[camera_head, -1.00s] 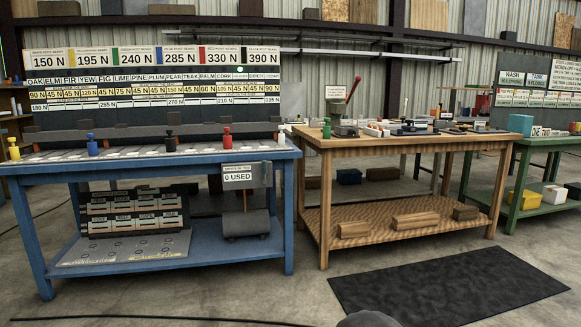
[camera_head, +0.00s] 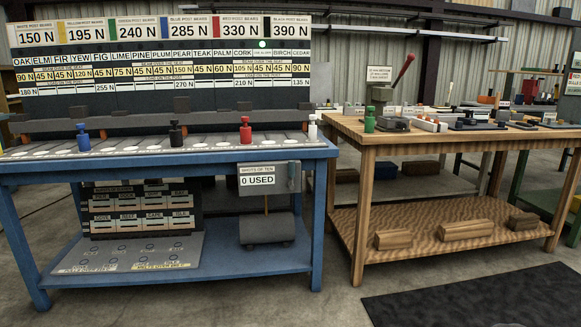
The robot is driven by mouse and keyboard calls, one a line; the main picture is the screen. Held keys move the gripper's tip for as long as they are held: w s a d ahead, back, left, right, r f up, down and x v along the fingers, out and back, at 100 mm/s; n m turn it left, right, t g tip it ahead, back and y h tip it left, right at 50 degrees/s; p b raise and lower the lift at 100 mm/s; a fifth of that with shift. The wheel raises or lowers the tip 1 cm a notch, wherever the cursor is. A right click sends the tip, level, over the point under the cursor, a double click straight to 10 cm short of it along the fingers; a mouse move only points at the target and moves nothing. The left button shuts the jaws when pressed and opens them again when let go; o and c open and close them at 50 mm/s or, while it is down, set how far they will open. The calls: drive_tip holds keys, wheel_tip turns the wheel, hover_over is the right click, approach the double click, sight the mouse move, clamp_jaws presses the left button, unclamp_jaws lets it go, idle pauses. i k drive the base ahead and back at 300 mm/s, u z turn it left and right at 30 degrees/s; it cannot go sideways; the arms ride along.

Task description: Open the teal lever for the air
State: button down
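No teal lever that I can make out shows in the head view. The only lever I can pick out is a red-handled one (camera_head: 403,70), tilted up to the right on a grey device (camera_head: 380,98) on the wooden bench (camera_head: 345,129). A small sign stands by that device, its text too small to read. A small green weight-like piece (camera_head: 369,119) stands to its left. My gripper is not in view.
A blue bench (camera_head: 318,245) at the left carries blue (camera_head: 83,138), black (camera_head: 175,135) and red (camera_head: 246,131) weight-like pieces below a label board. A dark mat (camera_head: 490,297) lies at the lower right. Bare concrete floor (camera_head: 335,306) lies in front.

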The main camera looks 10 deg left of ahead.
sight(292, 162)
drive_tip(key=u, duration=0.4)
drive_tip(key=i, duration=0.8)
drive_tip(key=u, duration=1)
drive_tip(key=i, duration=0.25)
drive_tip(key=u, duration=0.15)
